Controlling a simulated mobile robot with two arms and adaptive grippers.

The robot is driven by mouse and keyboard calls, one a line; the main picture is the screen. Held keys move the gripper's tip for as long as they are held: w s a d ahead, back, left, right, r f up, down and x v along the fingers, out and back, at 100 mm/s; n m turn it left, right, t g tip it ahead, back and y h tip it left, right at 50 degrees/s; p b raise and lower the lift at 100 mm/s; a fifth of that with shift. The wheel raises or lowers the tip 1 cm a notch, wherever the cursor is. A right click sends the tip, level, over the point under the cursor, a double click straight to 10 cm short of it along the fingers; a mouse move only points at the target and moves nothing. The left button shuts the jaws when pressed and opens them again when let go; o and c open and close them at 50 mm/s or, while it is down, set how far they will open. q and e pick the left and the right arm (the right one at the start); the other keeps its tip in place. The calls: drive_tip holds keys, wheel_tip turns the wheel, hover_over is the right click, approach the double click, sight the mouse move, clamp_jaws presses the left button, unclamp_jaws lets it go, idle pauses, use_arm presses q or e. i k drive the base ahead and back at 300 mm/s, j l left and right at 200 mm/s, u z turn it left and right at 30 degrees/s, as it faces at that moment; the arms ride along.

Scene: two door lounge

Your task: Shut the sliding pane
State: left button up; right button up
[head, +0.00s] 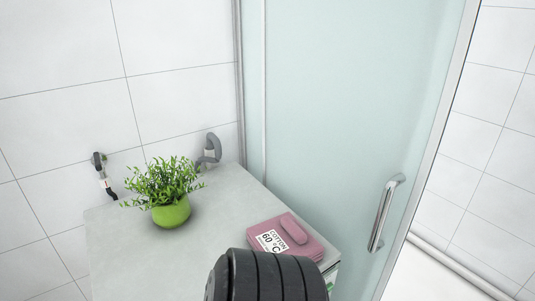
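The sliding pane (345,110) is a pale, frosted glass panel with a light metal frame. It fills the middle and right of the head view. A vertical metal bar handle (385,213) is fixed near its right edge. To the right of that edge, an open space shows a tiled wall and white floor. Neither of my grippers is in view. A black ribbed part of my own arm shows at the bottom centre, with nothing seen in its grip.
A grey-topped counter (125,245) stands left of the pane. It bears a green potted plant (171,212) and a pink item labelled "cotton 60 °C" (303,253). Pipe fittings (209,150) are on the tiled wall behind. White floor (430,275) is clear at lower right.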

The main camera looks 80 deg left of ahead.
sight(358, 96)
drive_tip(key=k+l+u, duration=0.15)
drive_tip(key=u, duration=0.8)
drive_tip(key=i+u, duration=0.15)
drive_tip(key=u, duration=0.35)
drive_tip(key=i+u, duration=0.15)
drive_tip(key=u, duration=0.3)
drive_tip(key=i+l+u, duration=0.1)
drive_tip(key=u, duration=0.4)
